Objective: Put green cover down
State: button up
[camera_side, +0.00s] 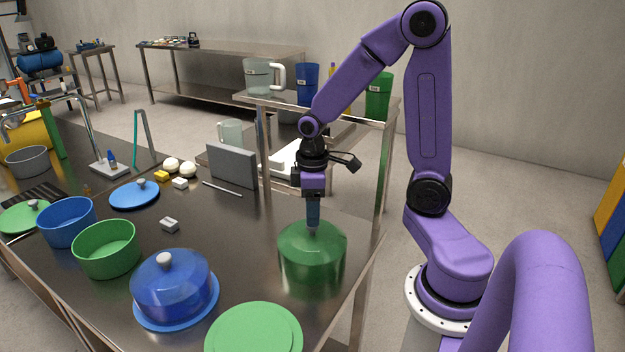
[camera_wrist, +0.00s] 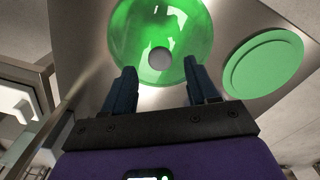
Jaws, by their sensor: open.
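The green cover (camera_side: 312,262) is a clear green dome with a grey knob. It stands on the steel table near its right edge in the side view. In the wrist view the green cover (camera_wrist: 157,28) shows from above, with its knob ahead of the fingertips. My gripper (camera_side: 312,226) points down right over the knob. In the wrist view my gripper (camera_wrist: 163,75) has its two fingers spread apart, with nothing held between them. A flat green plate (camera_side: 254,330) lies at the table's front edge, and it also shows in the wrist view (camera_wrist: 263,65).
A blue dome cover on a blue plate (camera_side: 172,288) stands left of the green plate. A green pot (camera_side: 106,248) and a blue pot (camera_side: 66,221) stand further left. A raised steel shelf (camera_side: 345,111) with cups stands behind my gripper. The table between cover and pots is mostly clear.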

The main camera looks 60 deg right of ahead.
notch_tip(320, 180, up, 8)
jog(key=s+a+f+n, duration=0.2)
jog(key=s+a+n, duration=0.4)
jog(key=s+a, duration=0.6)
jog(key=s, duration=0.4)
jog(key=shift+a, duration=0.15)
